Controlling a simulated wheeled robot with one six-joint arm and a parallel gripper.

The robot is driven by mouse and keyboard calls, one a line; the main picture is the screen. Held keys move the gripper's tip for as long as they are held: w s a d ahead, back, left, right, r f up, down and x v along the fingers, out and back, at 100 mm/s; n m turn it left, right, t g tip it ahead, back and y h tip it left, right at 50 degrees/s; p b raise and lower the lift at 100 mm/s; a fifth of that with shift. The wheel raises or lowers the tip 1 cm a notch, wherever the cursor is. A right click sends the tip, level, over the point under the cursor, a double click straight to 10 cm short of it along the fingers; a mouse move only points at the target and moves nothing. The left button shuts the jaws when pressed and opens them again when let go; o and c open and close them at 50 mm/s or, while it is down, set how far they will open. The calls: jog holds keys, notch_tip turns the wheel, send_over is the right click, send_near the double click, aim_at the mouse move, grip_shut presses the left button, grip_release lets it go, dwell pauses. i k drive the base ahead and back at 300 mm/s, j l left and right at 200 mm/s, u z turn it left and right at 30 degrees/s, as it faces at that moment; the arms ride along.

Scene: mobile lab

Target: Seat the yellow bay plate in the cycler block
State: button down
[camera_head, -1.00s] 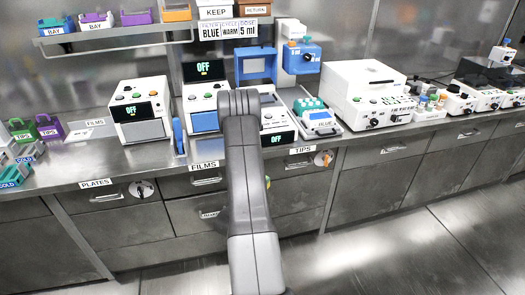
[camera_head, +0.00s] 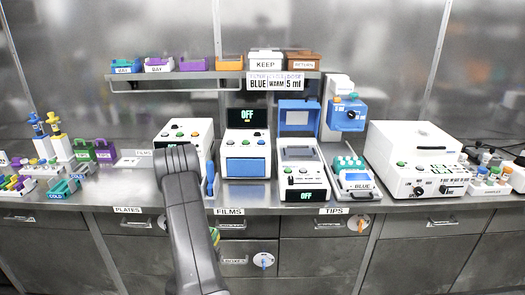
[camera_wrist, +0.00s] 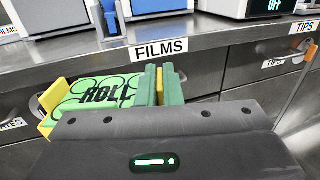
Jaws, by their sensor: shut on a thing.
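In the wrist view a yellow piece, which I take for the yellow bay plate (camera_wrist: 53,93), shows around a green part marked "ROLL". My gripper (camera_wrist: 160,98) is shut on it, in front of the bench drawers below the "FILMS" label. The dark gripper body hides the lower part of the plate. In the head view only a small green and yellow patch shows beside my arm. No readable label names the cycler block; a white unit with a raised blue lid (camera_head: 297,118) stands on the bench, its display reading "OFF".
White devices line the steel bench (camera_head: 110,196), with a large white box (camera_head: 412,150) at right. A shelf (camera_head: 200,75) above holds bins. Colored racks and bottles stand at left. A blue upright tool (camera_head: 210,178) stands near the front edge. Drawers with round dials lie below.

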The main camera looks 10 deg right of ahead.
aim_at(300, 153)
jog(key=l+u, duration=0.25)
jog(key=l, duration=0.15)
jog(key=l+u, duration=0.25)
jog(key=l, duration=0.15)
jog(key=k+l+u, duration=0.25)
jog(key=l, duration=0.15)
jog(key=l+u, duration=0.25)
jog(key=l, duration=0.15)
